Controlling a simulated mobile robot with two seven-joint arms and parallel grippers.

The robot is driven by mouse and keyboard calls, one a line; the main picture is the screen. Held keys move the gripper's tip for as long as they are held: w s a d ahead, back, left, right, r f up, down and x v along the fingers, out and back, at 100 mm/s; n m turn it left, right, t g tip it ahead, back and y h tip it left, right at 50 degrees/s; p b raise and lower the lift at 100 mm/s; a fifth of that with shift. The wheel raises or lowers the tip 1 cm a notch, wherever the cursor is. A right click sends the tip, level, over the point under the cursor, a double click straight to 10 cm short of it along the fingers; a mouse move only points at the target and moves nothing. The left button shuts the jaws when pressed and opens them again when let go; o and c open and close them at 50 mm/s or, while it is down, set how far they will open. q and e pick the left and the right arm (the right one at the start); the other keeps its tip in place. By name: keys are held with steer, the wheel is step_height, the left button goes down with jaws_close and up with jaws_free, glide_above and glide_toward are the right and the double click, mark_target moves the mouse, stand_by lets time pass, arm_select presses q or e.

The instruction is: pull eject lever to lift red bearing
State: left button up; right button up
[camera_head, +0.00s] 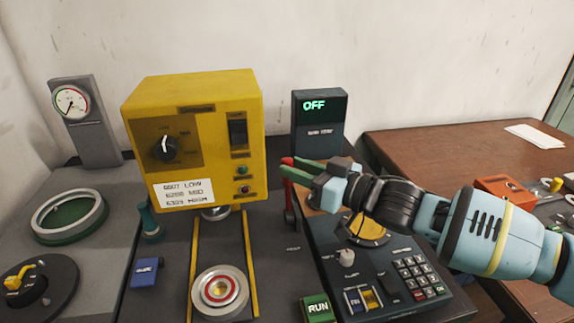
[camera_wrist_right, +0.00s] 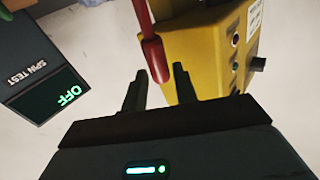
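The red bearing (camera_head: 219,289) is a red-ringed metal ring seated in a round silver holder between two yellow rails in the head view. The eject lever (camera_head: 288,161) has a red handle and stands right of the yellow machine, partly hidden by my right gripper. My right gripper (camera_head: 291,171) is at the lever's upper part. In the right wrist view its two dark fingers (camera_wrist_right: 159,86) are apart, and the red lever (camera_wrist_right: 151,45) shows at the gap just beyond the fingertips. I cannot tell whether they touch it. My left gripper is not in view.
The yellow machine (camera_head: 195,140) stands close left of the lever. The spin test display (camera_head: 320,125) behind reads OFF. A control panel with a keypad (camera_head: 418,275) lies below my right arm. A green RUN button (camera_head: 318,309) is at the front.

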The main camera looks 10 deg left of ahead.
steer(key=shift+x, duration=1.35)
steer(key=shift+c, duration=0.2)
jaws_close()
